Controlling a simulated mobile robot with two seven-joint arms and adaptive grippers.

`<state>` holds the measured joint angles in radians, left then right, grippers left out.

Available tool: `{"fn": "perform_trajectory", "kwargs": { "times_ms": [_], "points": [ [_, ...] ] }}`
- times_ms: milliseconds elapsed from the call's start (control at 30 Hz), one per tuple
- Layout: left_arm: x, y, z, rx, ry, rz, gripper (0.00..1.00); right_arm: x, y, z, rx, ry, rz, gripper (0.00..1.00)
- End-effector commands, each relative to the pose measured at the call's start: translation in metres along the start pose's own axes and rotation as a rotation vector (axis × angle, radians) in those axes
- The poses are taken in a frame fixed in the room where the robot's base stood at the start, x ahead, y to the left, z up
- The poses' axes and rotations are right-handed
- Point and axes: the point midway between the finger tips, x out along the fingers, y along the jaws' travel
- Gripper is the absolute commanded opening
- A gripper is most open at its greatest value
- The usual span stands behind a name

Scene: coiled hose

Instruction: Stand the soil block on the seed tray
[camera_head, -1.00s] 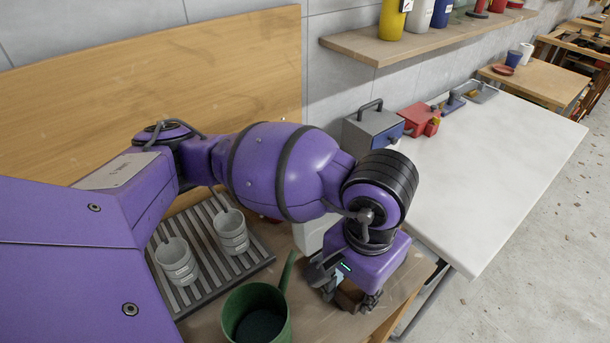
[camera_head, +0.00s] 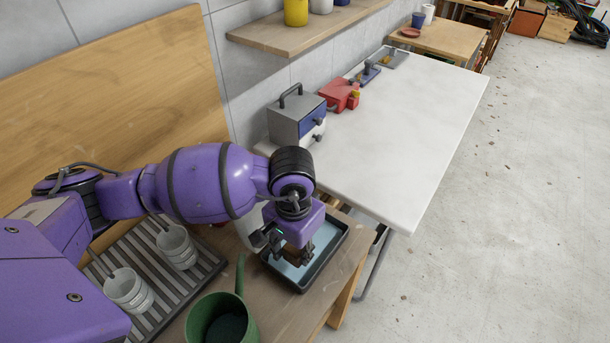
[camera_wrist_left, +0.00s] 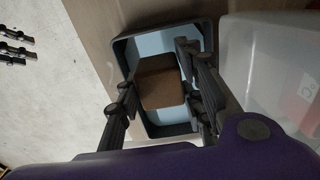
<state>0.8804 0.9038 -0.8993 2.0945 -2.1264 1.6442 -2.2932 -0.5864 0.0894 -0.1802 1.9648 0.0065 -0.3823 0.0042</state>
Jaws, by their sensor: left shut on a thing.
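My left gripper (camera_head: 293,254) is shut on the brown soil block (camera_head: 296,257), which is mostly hidden by the fingers in the head view. The seed tray (camera_head: 325,240) is dark-rimmed with a light blue inside and lies on the wooden bench under the gripper. In the left wrist view the block (camera_wrist_left: 158,84) sits between the two fingers (camera_wrist_left: 160,96), within the outline of the tray (camera_wrist_left: 157,44). Whether the block touches the tray floor I cannot tell. My right gripper is not in view.
A green watering can (camera_head: 222,318) stands near the bench front, left of the tray. Two stacks of pale pots (camera_head: 176,247) stand on a slatted rack (camera_head: 205,263). A whitish container (camera_wrist_left: 265,65) is beside the tray.

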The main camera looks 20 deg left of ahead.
Motion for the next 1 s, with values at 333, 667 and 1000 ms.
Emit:
{"fn": "perform_trajectory", "kwargs": {
  "times_ms": [333, 667, 1000],
  "points": [
    [0.031, -0.008, -0.005, -0.002, -0.004, 0.003, 0.09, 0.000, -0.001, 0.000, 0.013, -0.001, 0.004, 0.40],
    [0.043, -0.009, -0.006, 0.000, 0.000, 0.001, 0.09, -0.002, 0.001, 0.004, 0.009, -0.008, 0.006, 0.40],
    [0.047, -0.008, -0.006, 0.000, 0.001, 0.001, 0.54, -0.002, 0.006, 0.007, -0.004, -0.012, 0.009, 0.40]
  ]
}}
